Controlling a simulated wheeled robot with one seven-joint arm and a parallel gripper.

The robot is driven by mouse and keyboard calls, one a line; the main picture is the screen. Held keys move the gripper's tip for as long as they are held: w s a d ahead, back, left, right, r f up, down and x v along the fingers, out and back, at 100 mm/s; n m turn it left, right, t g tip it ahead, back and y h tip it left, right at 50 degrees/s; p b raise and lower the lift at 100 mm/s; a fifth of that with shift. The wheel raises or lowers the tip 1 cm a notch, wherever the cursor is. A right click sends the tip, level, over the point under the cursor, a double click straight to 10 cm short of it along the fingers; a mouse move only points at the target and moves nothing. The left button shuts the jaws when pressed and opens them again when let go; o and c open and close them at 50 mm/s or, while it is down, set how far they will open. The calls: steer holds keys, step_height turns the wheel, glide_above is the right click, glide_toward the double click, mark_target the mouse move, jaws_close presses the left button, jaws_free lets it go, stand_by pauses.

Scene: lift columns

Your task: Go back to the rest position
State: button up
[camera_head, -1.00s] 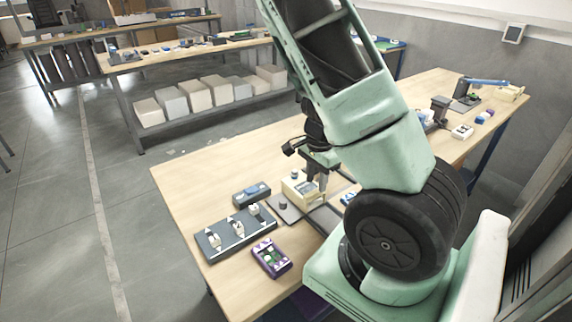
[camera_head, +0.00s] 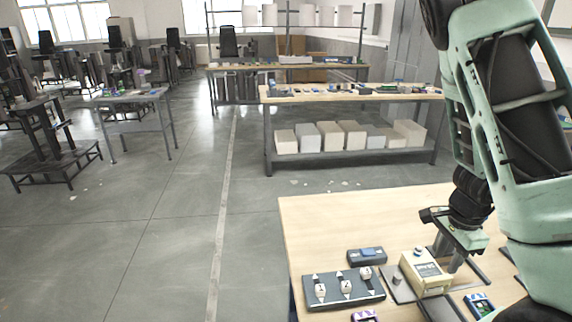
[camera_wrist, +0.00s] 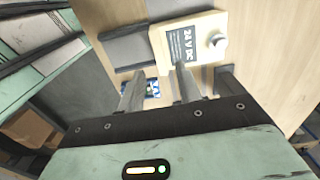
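My gripper (camera_wrist: 157,80) is open in the wrist view, its two fingers apart with nothing between them. A cream box marked "24 V DC" (camera_wrist: 190,48) with a round knob lies just beyond the fingertips. In the head view the same cream box (camera_head: 424,272) sits on the wooden bench, and my gripper (camera_head: 456,262) is low beside its right side, pointing down. Whether a finger touches the box is unclear. My green arm fills the right of the head view.
A dark panel with several switches (camera_head: 344,288) and a small dark box with a blue top (camera_head: 367,256) are left of the cream box on the bench (camera_head: 320,222). A purple-edged box (camera_head: 365,316) is at the bottom edge. Open floor (camera_head: 180,240) lies left.

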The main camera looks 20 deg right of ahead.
steer(key=shift+a, duration=0.1)
steer(key=w+a+r+n+y+b, duration=0.15)
steer(key=a+n, duration=0.35)
steer(key=a, duration=0.6)
steer(key=w+a+r+n+y+p, duration=0.1)
steer(key=w+a+r+n+y, duration=0.15)
steer(key=a+n, duration=0.6)
steer(key=s+a+r+n+h+b, duration=0.1)
steer(key=s+a+r+n, duration=0.3)
steer(key=a, duration=0.5)
steer(key=s+a+r+n+h, duration=0.2)
steer(key=s+a+r+n, duration=0.2)
steer(key=s+a+n, duration=0.4)
steer(key=a+n, duration=0.2)
steer(key=shift+r+n+b, duration=0.35)
steer(key=shift+s, duration=0.1)
